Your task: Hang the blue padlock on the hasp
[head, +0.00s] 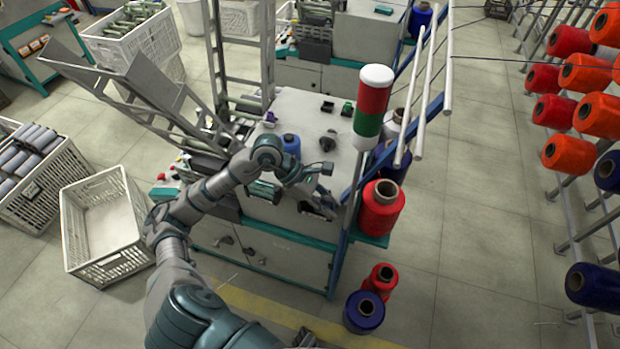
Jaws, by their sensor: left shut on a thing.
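My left gripper (319,203) reaches over the front edge of the grey winding machine (302,250), fingers toward its front upper face. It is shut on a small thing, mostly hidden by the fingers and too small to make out. I cannot clearly pick out the blue padlock or the hasp. A blue rounded object (291,143) stands on the machine top just behind my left wrist; it looks more like a bobbin than a padlock. A dark part at the bottom edge may be my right gripper (306,338); its fingers are not clear.
A red, white and green signal light (371,105) rises right of my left gripper. A large red cone (380,206) stands on the machine's right side shelf. Red and blue cones (364,312) stand on the floor below. An empty white crate (105,228) is at left.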

